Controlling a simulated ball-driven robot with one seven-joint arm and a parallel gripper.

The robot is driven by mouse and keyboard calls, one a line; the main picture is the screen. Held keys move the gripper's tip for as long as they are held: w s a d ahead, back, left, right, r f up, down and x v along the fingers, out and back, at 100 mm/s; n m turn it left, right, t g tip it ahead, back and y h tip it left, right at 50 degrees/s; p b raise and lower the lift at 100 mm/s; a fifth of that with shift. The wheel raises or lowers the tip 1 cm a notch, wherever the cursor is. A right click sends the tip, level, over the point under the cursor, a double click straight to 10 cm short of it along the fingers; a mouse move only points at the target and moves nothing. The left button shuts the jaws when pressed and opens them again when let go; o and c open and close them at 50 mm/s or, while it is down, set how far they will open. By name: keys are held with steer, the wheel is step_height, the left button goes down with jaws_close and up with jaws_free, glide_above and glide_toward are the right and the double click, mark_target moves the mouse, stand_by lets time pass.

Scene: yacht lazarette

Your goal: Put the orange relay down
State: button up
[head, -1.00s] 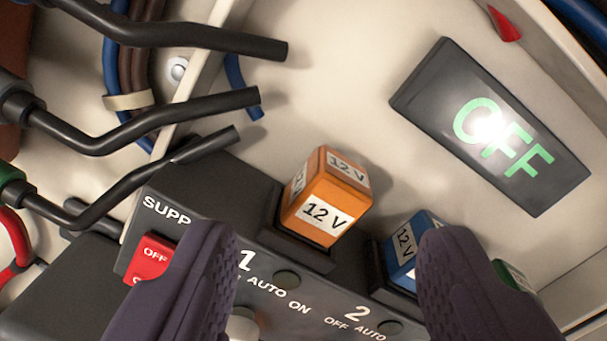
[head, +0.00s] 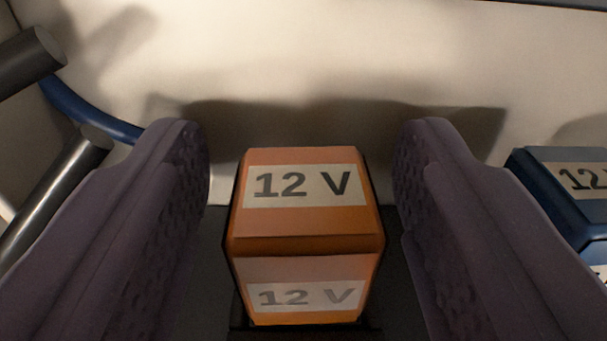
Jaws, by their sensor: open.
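The orange relay (head: 308,245), a block with white "12 V" labels on two faces, sits upright on the black panel, in what looks like its socket. My gripper (head: 303,165) is open, with one purple finger on each side of the relay. A gap shows between the relay and each finger, so neither seems to touch it. The relay's lower end and its seat are mostly hidden.
A blue relay (head: 572,195) stands close beyond my right finger. Dark rods (head: 60,180) and a blue cable (head: 90,118) lie close beyond my left finger. A cream wall (head: 310,70) rises behind the relay.

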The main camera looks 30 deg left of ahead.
jaws_close()
steer(key=shift+r, duration=0.1)
